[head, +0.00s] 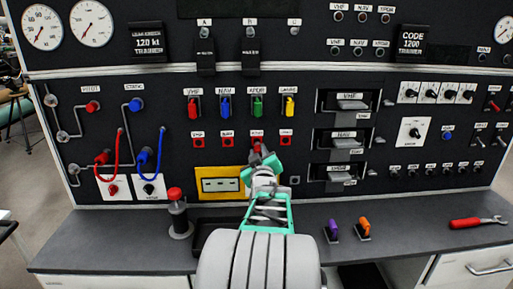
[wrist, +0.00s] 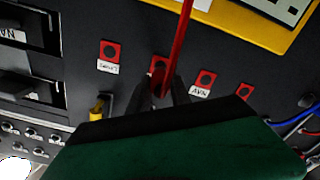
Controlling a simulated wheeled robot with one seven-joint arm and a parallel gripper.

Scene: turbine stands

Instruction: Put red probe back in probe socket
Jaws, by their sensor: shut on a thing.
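In the wrist view, the red probe (wrist: 184,35) is a thin red rod held between the two dark fingertips of my gripper (wrist: 166,92). It runs from the fingers up past the top edge, toward the yellow panel. My gripper also shows in the head view (head: 260,153), just in front of the panel at the third red square (head: 257,133) of a row. I cannot make out the probe in the head view; my gripper and arm hide that spot. A small dark square fitting (head: 295,180), possibly the probe socket, is right of the yellow panel.
The yellow panel (head: 208,172) with a display is left of my gripper. Coloured switches (head: 225,105) sit above. Red and blue hoses (head: 161,150) hang at left.

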